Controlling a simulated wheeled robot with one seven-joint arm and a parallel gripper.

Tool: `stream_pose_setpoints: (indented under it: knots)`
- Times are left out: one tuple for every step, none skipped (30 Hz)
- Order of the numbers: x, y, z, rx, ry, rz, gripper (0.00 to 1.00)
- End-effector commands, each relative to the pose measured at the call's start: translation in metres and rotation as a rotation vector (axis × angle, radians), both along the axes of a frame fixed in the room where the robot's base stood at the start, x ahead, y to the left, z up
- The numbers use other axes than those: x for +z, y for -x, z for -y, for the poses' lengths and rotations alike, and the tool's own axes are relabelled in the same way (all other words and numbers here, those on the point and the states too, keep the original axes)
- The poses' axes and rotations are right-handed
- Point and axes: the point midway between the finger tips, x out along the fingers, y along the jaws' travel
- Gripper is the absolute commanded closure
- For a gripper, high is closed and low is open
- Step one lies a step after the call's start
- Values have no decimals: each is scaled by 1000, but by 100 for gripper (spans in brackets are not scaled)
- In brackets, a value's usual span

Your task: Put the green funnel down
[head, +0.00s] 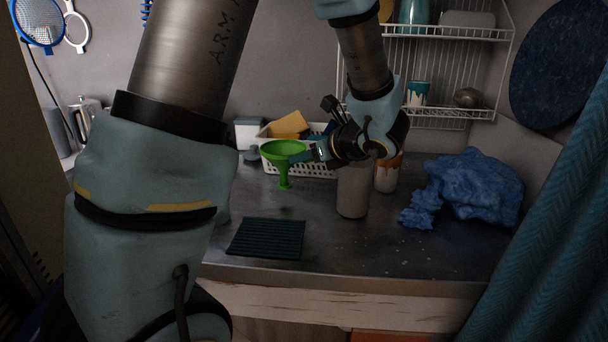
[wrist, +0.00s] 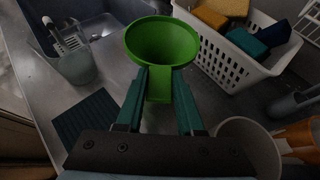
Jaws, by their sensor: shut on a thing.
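The green funnel (head: 283,152) is held upright above the counter in the head view, its spout pointing down. It also shows in the wrist view (wrist: 162,42), where I look partly into its wide mouth. My gripper (head: 318,153) is shut on the funnel's side tab, with a teal finger on each side of it in the wrist view (wrist: 159,88). The spout tip seems to be off the counter, but its exact height is hard to tell.
A dark ribbed mat (head: 266,238) lies bare on the counter (head: 330,245). A white basket (wrist: 238,50) with sponges stands behind the funnel. A grey container (head: 353,190) stands below my gripper, beside an orange-dripped jar (head: 387,176). A crumpled blue cloth (head: 475,188) lies right.

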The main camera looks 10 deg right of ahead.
Motion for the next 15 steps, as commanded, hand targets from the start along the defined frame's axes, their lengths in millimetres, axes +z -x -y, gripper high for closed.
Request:
stream_pose_setpoints:
  knots:
    - [-7,0,0,-1,-5,-4,100]
    - [-12,0,0,-1,-4,-4,100]
    - [-19,1,-1,0,-5,-5,100]
    - [-23,0,0,-1,-5,-4,100]
    - [-27,0,0,0,-5,-4,100]
    - [-32,0,-1,1,-4,-3,100]
    - [-34,0,-1,0,-3,-3,100]
    - [-37,0,-1,0,-3,-3,100]
    - [-38,0,0,0,-2,-1,100]
    - [-39,0,0,0,-2,-1,100]
    - [-39,0,0,0,-1,0,100]
    - [-39,0,0,0,-1,0,100]
    - [-39,0,0,0,-1,0,100]
    - [-39,0,0,0,-1,0,100]
    - [-39,0,0,0,-1,0,100]
